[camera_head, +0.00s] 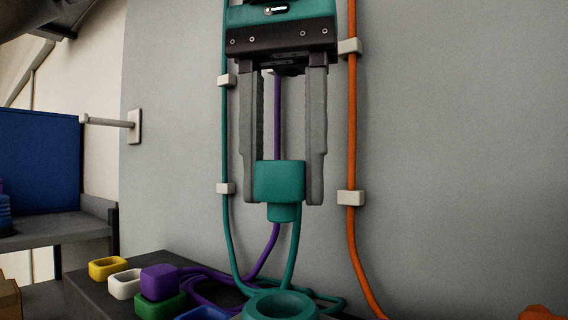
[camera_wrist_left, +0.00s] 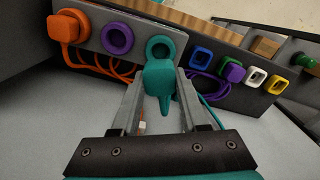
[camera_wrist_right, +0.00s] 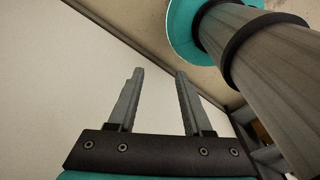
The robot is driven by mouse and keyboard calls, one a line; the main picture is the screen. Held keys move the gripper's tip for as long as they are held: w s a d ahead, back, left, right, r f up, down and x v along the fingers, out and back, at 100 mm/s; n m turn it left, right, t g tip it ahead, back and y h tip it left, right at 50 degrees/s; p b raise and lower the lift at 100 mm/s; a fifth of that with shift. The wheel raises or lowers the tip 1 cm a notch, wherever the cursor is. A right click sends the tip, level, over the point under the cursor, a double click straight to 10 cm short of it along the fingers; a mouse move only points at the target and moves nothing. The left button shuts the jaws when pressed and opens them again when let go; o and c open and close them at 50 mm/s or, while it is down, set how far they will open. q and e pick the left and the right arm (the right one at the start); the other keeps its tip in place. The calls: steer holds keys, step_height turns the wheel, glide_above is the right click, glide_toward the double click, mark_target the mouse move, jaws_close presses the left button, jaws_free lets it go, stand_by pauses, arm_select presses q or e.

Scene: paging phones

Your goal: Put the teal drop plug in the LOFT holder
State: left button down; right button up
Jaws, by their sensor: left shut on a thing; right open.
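The teal drop plug (camera_head: 279,182) is a rounded block with a short stem pointing down and a teal cord. My left gripper (camera_head: 284,190) is shut on it and holds it in the air in front of the grey wall. It also shows between the fingers in the left wrist view (camera_wrist_left: 160,80). Below it in the head view is a teal ring socket (camera_head: 280,305), cut by the lower edge; the plug is apart from it. No LOFT label is readable. My right gripper (camera_wrist_right: 158,90) is open and empty, facing a pale surface.
An orange plug (camera_wrist_left: 68,27) and a purple ring (camera_wrist_left: 117,38) sit beside the teal ring. A purple plug (camera_head: 159,282) stands among small holders: yellow (camera_head: 107,268), white (camera_head: 125,284), green (camera_head: 160,306) and blue (camera_head: 203,314). Teal, purple and orange cords (camera_head: 353,130) run along the wall.

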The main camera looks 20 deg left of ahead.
mark_target(281, 219)
arm_select(q)
steer(key=shift+f, duration=0.6)
steer(key=shift+s+a+f, duration=0.1)
steer(key=shift+f, duration=2.6)
arm_select(e)
steer(key=shift+s+a, duration=0.15)
steer(key=shift+s, duration=0.3)
arm_select(q)
steer(key=shift+f, duration=0.25)
arm_select(e)
steer(key=shift+s+f, duration=0.15)
steer(key=shift+s, duration=0.1)
arm_select(q)
steer(key=shift+f+b, duration=0.35)
steer(key=shift+f, duration=0.05)
arm_select(e)
steer(key=shift+f, duration=0.25)
